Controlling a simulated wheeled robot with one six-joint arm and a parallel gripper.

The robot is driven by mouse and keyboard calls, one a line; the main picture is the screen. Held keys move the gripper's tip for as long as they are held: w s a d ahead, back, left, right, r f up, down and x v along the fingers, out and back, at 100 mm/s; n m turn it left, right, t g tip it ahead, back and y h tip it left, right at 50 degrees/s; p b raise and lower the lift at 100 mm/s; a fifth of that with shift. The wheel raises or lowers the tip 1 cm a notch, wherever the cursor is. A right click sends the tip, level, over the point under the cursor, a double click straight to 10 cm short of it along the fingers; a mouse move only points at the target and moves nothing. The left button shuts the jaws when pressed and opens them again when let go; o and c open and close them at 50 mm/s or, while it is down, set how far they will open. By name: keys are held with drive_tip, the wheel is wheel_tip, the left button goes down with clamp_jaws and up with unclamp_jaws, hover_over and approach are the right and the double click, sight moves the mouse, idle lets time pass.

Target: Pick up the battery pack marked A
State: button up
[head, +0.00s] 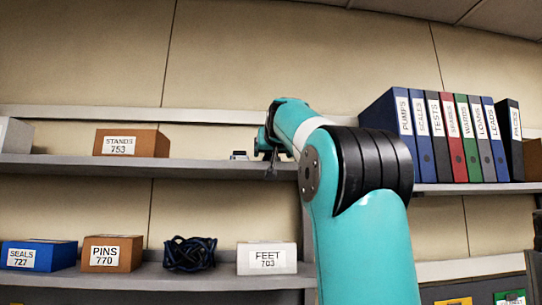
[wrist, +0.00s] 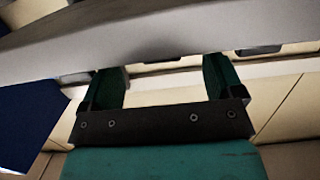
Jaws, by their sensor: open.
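My gripper (head: 268,166) is by the front edge of the upper shelf in the head view, left of my bent teal arm. In the wrist view my gripper (wrist: 163,76) has its two green fingers spread wide, with nothing held between them. A small grey and dark object (head: 239,155) sits on the upper shelf just left of my gripper, apart from it. It is too small to read any mark, so I cannot tell whether it is the battery pack marked A. No letter A shows in either view.
The upper shelf (head: 200,167) carries a STANDS box (head: 131,143) at left and binders (head: 440,140) at right. The lower shelf holds SEALS (head: 38,255), PINS (head: 112,254) and FEET (head: 267,258) boxes and a dark cable coil (head: 190,253). A grey shelf edge (wrist: 150,35) crosses near my fingers.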

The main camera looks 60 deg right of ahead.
sight(271, 155)
drive_tip(key=shift+w+d+r+p, duration=0.2)
drive_tip(key=shift+w+d+p, duration=0.1)
drive_tip(key=shift+p, duration=0.15)
drive_tip(key=p+x, duration=0.3)
drive_tip(key=shift+w+d+r, duration=0.1)
drive_tip(key=shift+d+r, duration=0.05)
drive_tip(key=shift+w+d+f, duration=0.25)
drive_tip(key=shift+w+d, duration=0.05)
drive_tip(key=shift+d, duration=0.05)
drive_tip(key=c, duration=1.1)
drive_tip(key=shift+s+a+r+b, duration=0.1)
drive_tip(key=shift+r+b, duration=0.05)
drive_tip(key=shift+b, duration=0.25)
